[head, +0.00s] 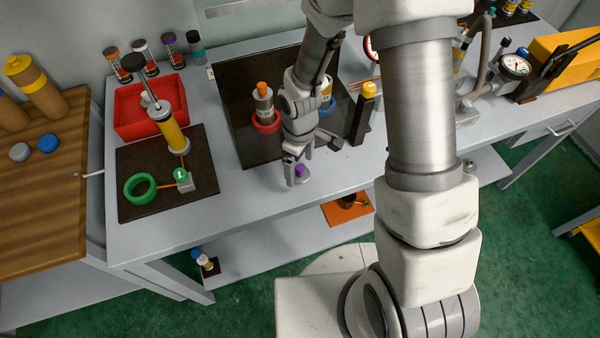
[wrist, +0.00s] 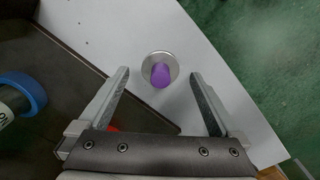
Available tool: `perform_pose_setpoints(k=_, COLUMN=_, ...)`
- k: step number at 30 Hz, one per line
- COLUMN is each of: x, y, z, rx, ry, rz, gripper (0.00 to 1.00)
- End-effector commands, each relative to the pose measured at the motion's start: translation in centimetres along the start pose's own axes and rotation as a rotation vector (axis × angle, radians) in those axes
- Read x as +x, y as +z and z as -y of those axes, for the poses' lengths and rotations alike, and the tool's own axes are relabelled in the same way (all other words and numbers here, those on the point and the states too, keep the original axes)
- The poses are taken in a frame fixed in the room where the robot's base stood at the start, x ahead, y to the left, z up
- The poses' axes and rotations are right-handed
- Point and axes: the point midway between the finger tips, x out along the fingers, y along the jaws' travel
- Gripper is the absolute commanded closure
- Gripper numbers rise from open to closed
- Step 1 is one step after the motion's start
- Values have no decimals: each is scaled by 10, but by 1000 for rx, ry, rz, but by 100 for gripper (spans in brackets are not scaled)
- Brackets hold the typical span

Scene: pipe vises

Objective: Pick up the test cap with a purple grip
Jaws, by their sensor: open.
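The test cap has a purple grip (head: 301,170) on a round grey metal base, and it stands on the light grey bench top near the front edge. In the wrist view the purple grip (wrist: 160,75) shows from above, with its metal disc around it, ahead of and between my fingertips. My gripper (head: 295,173) is open and empty, just above and beside the cap. Its two fingers (wrist: 158,80) in the wrist view lie either side of the cap with clear gaps. One finger partly hides the cap in the head view.
A dark mat (head: 235,100) behind holds a bottle in a red ring (head: 266,124) and a blue ring (wrist: 26,88). A black post with a yellow top (head: 369,90) stands right of my gripper. The bench's front edge is close to the cap. Bare bench lies around it.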

Motion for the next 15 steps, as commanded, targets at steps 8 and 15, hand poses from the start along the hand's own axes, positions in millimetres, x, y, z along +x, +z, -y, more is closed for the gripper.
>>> perform_pose_setpoints(k=8, x=15, y=0, z=0, rx=0, ry=1, rz=0, gripper=2)
perform_pose_setpoints(k=15, x=15, y=0, z=0, rx=0, ry=1, rz=0, gripper=19)
